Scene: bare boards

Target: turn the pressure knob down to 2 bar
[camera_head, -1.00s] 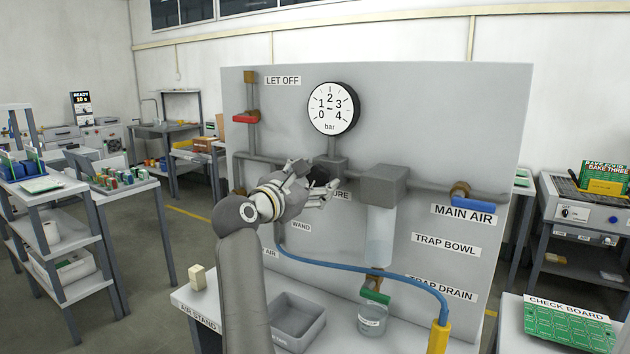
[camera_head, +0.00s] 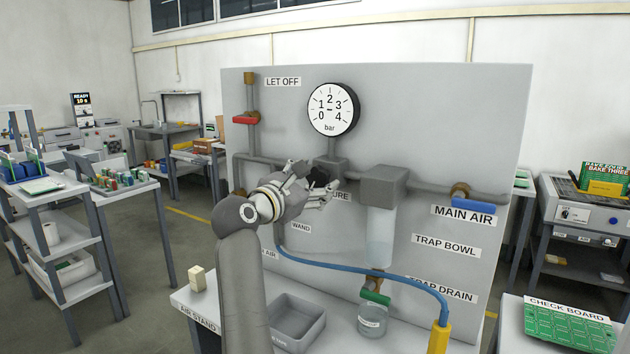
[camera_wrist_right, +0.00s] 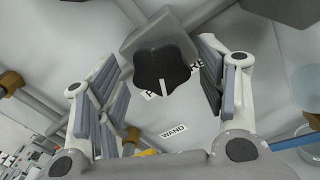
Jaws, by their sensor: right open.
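The black lobed pressure knob (camera_head: 320,176) sits below a grey block on the pipe, partly hidden by my right gripper in the head view. In the right wrist view the knob (camera_wrist_right: 161,66) shows clearly, with a white mark pointing toward the bottom of the picture. My right gripper (camera_head: 318,186) is open. In the wrist view its fingers stand on either side of the knob with visible gaps. The round gauge (camera_head: 333,109) above reads 0 to 4 bar; its needle is too small to read surely. My left gripper is not in view.
A blue hose (camera_head: 360,272) loops below my right arm. The trap bowl (camera_head: 380,238) and the blue main air handle (camera_head: 474,205) are to the right. A red let-off handle (camera_head: 245,119) is at upper left. A grey bin (camera_head: 312,325) stands on the bench.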

